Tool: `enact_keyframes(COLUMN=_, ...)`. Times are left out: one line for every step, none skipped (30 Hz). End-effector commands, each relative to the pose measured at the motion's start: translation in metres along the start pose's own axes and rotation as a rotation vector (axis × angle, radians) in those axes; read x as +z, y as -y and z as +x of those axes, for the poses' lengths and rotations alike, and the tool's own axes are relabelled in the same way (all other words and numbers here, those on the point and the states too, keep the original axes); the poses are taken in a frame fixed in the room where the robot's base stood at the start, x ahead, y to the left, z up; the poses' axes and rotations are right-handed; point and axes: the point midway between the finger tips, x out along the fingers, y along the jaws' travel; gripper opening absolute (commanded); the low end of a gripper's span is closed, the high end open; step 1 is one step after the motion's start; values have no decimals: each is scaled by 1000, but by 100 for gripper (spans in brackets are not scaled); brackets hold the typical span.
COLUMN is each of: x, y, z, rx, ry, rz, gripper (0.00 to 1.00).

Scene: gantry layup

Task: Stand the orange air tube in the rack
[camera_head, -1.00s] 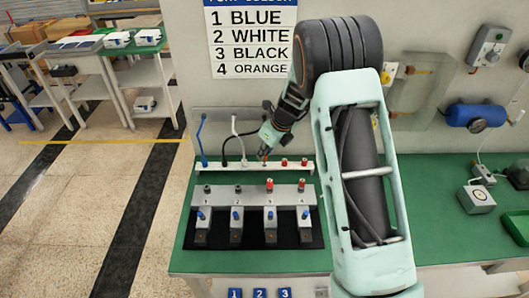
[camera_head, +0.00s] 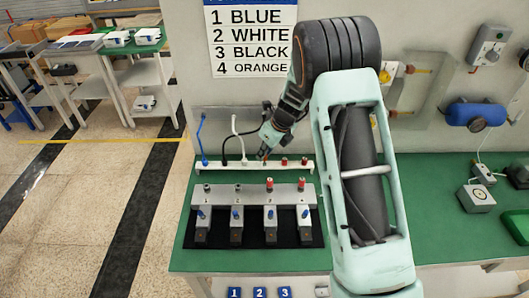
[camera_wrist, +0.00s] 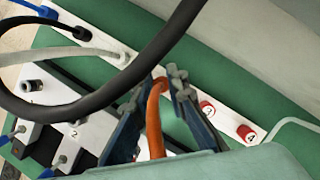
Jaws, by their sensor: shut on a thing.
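The orange air tube (camera_wrist: 154,125) is between the fingers of my gripper (camera_wrist: 168,85) in the wrist view, and the fingers are shut on it. Its far end meets the white rack (camera_wrist: 185,92) at the fingertips; whether it is seated in a hole is hidden. In the head view my gripper (camera_head: 265,155) is low over the middle of the rack (camera_head: 212,171). The blue tube (camera_head: 200,135), black tube (camera_head: 224,147) and white tube (camera_head: 235,128) stand in the rack to its left.
Two red caps (camera_wrist: 207,108) sit on the rack to the right. A grey valve manifold (camera_head: 222,194) with blue levers stands in front on a black mat. A thick dark hose (camera_wrist: 150,65) loops across the wrist view. Green table (camera_head: 450,235) is clear at the right front.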

Motion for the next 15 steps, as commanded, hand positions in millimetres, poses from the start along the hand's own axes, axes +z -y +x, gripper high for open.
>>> enact_keyframes(x=-1, y=0, z=2, rx=0, ry=0, rz=0, gripper=0)
enact_keyframes(x=-1, y=0, z=3, rx=0, ry=0, rz=1, gripper=0)
enact_keyframes(x=-2, y=0, z=4, rx=0, ry=0, rz=1, gripper=0)
enact_keyframes(x=-2, y=0, z=4, rx=0, ry=0, rz=1, gripper=0)
enact_keyframes(x=-2, y=0, z=5, rx=0, ry=0, rz=1, gripper=0)
enact_keyframes(x=-3, y=0, z=6, rx=0, ry=0, rz=1, gripper=0)
enact_keyframes(x=-3, y=0, z=7, rx=0, ry=0, rz=1, gripper=0)
enact_keyframes(x=-3, y=0, z=8, rx=0, ry=0, rz=1, gripper=0)
enact_keyframes(x=-4, y=0, z=8, rx=0, ry=0, rz=1, gripper=0)
enact_keyframes(x=-4, y=0, z=9, rx=0, ry=0, rz=1, gripper=0)
enact_keyframes(x=-4, y=0, z=10, rx=0, ry=0, rz=1, gripper=0)
enact_keyframes(x=-5, y=0, z=11, rx=0, ry=0, rz=1, gripper=0)
enact_keyframes(x=-5, y=0, z=12, rx=1, ry=0, rz=1, gripper=0)
enact_keyframes(x=-5, y=0, z=12, rx=1, ry=0, rz=1, gripper=0)
enact_keyframes(x=-6, y=0, z=13, rx=1, ry=0, rz=1, gripper=0)
